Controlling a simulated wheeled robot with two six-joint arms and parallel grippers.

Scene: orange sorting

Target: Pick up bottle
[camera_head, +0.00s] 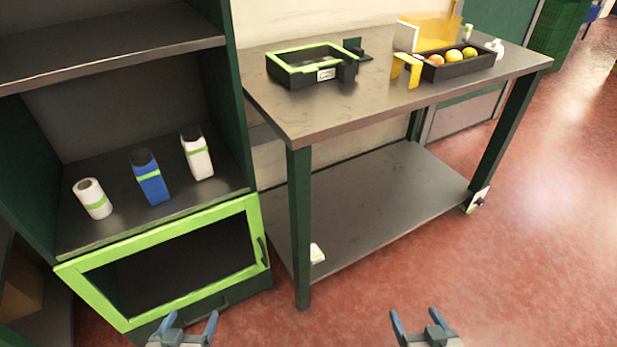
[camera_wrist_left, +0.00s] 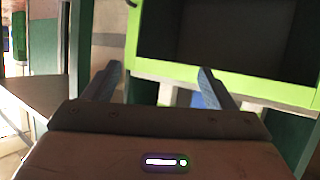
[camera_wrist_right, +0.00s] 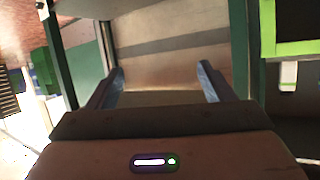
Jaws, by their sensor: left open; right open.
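Small white bottle-like items also stand on the table's far right (camera_head: 496,48). My left gripper (camera_head: 187,319) is open and empty, low in front of the cabinet; its fingers show in the left wrist view (camera_wrist_left: 160,76). My right gripper (camera_head: 415,316) is open and empty above the floor; its fingers show in the right wrist view (camera_wrist_right: 160,74).
The cabinet has a green-framed front (camera_head: 160,252) below the shelf. The lower table shelf is mostly bare; red floor is clear at right.

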